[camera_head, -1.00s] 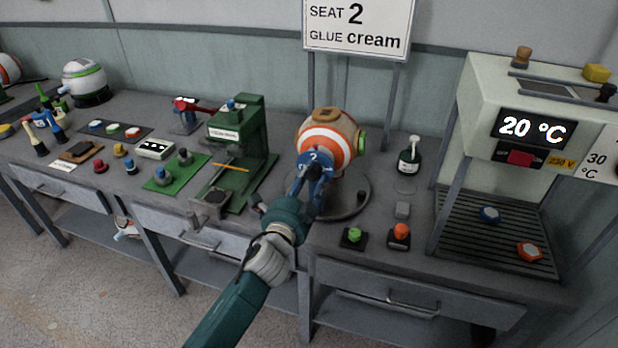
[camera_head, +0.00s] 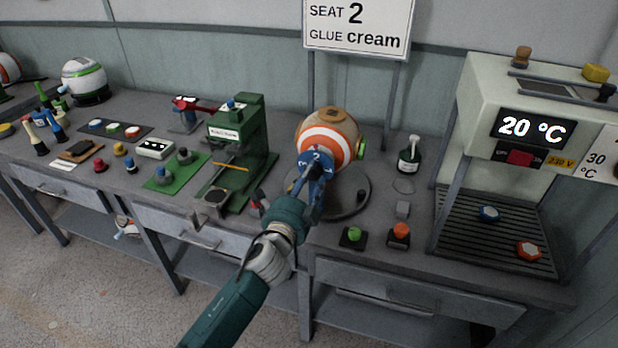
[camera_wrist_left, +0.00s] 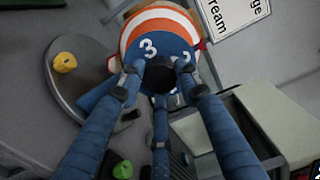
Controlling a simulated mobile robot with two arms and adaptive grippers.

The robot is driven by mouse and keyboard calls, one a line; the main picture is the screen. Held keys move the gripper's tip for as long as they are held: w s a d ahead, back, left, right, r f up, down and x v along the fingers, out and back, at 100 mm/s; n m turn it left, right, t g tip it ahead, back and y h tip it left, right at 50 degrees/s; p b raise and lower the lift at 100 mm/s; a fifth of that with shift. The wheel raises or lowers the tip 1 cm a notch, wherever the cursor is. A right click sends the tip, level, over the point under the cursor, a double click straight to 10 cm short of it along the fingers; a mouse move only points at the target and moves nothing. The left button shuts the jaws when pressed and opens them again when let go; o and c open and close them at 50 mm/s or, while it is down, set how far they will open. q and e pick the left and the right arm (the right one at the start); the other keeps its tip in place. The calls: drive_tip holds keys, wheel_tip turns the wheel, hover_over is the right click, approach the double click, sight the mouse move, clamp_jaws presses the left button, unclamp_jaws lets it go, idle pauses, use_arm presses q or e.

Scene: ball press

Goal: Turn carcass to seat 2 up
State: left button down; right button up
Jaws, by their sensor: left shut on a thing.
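The carcass (camera_head: 328,138) is a ball with a tan top, an orange and white band and a blue lower part. It sits on a round grey turntable (camera_head: 350,205) below the sign (camera_head: 358,25) reading "SEAT 2, GLUE cream". My left gripper (camera_head: 314,172) is shut on the near, blue side of the carcass and hides part of it. In the left wrist view the carcass (camera_wrist_left: 160,30) shows a white 3 and part of another mark between the blue fingers (camera_wrist_left: 160,75). A small mark on the blue near side is too small to read surely. My right gripper is out of view.
A green press (camera_head: 240,150) stands left of the carcass. A heater (camera_head: 530,125) reading 20 °C stands at far right.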

use_arm(q)
drive_tip(key=shift+s+d+r, duration=0.1)
drive_tip(key=shift+d+r, duration=0.1)
drive_tip(key=shift+d, duration=0.15)
drive_tip(key=c, duration=1.3)
unclamp_jaws()
drive_tip(key=shift+o, duration=0.4)
drive_tip(key=shift+d+f, duration=0.1)
drive_tip(key=shift+d, duration=0.05)
drive_tip(key=shift+s+a+f, duration=0.1)
drive_tip(key=shift+s+a, duration=0.2)
drive_tip(key=shift+a, duration=0.05)
drive_tip(key=v, duration=1.1)
drive_tip(key=shift+s, duration=0.2)
drive_tip(key=shift+d, duration=0.1)
